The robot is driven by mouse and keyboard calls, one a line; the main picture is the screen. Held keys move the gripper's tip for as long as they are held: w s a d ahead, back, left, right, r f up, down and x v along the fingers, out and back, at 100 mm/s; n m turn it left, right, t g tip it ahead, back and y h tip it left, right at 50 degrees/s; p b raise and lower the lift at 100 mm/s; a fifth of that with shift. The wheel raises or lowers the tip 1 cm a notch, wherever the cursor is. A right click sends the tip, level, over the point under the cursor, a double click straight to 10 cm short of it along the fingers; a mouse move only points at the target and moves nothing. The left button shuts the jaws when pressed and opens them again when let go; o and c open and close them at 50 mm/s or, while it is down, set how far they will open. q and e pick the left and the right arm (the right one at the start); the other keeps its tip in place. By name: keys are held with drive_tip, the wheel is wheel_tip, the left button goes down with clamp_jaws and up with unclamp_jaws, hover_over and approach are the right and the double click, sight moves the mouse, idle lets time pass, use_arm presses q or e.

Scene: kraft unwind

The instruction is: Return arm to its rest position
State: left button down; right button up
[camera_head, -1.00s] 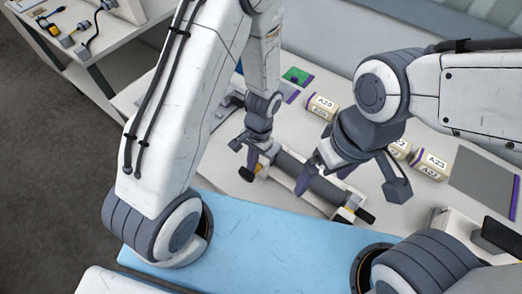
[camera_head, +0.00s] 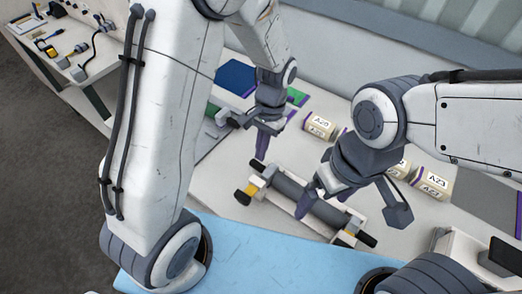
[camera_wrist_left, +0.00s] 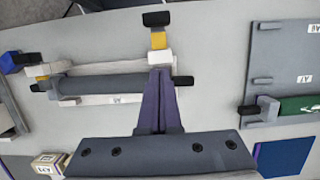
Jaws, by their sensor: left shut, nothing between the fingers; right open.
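My left gripper (camera_head: 260,150) is shut and empty, its purple fingers together. In the head view it shows just behind the left end of a stand (camera_head: 348,238) that carries a dark roll (camera_head: 327,211). In the left wrist view its closed fingers (camera_wrist_left: 158,98) overlap the stand's end by the yellow and black knob (camera_wrist_left: 158,38); I cannot tell the height between them. My right gripper (camera_head: 322,198) is open over the middle of the dark roll; whether it touches the roll is unclear.
A dark blue sheet (camera_head: 235,77) lies at the back left, a grey panel (camera_head: 485,198) at the right. A light blue surface (camera_head: 260,250) lies in front. A side table (camera_head: 90,60) with tools stands far left.

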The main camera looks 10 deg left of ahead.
idle(0.5)
use_arm(q)
drive_tip(key=s+d+r+m+t+h+b, duration=0.1)
drive_tip(key=s+d+r, duration=0.2)
drive_tip(key=s, duration=0.5)
drive_tip(key=s+d+r+m+t+h+b, duration=0.1)
drive_tip(key=s+d+r+b, duration=0.1)
drive_tip(key=s+r, duration=0.3)
drive_tip(key=s+d, duration=0.1)
drive_tip(key=s, duration=0.2)
drive_tip(key=shift+r+m+t, duration=0.3)
drive_tip(key=shift+r+m, duration=0.1)
